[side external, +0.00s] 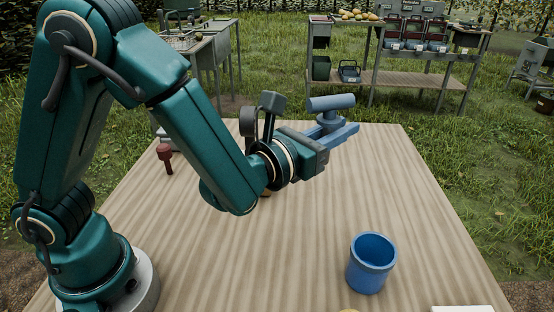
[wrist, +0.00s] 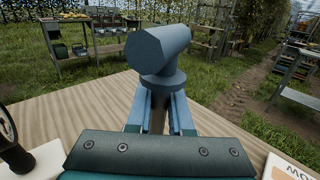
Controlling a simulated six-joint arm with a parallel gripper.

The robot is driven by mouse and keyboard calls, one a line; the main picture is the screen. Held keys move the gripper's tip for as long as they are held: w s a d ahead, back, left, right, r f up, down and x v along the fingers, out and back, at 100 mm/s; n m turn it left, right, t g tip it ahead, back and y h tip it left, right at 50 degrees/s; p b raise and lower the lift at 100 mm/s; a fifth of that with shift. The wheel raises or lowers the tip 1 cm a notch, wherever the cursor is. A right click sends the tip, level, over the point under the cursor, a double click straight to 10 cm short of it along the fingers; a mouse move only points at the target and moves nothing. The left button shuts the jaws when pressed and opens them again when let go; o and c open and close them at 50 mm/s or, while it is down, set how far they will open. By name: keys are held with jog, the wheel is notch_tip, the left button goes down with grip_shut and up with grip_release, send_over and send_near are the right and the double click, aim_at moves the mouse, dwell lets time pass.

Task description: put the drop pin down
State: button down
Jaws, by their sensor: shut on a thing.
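The drop pin is a blue-grey piece with a thick cylindrical head (side external: 331,103) on a round collar. My gripper (side external: 337,132) is shut on it below the collar and holds it in the air, over the far part of the wooden table (side external: 400,190). In the wrist view the pin's faceted head (wrist: 163,50) stands above the two blue fingers (wrist: 160,112), tilted to the upper right. The lower part of the pin is hidden between the fingers.
A blue cup (side external: 371,262) stands at the table's front right. A dark red peg-like piece (side external: 165,157) is at the far left. A white item (side external: 463,309) lies at the front right edge. The table's middle right is clear. Shelves (side external: 395,75) stand beyond on grass.

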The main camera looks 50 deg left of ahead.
notch_tip(320, 180, down, 16)
jog(key=shift+f, duration=0.1)
dwell(0.9)
jog(key=shift+f, duration=0.15)
jog(key=c, duration=0.8)
grip_release()
jog(key=shift+r, duration=0.2)
jog(key=s, duration=0.7)
jog(key=shift+s, duration=0.25)
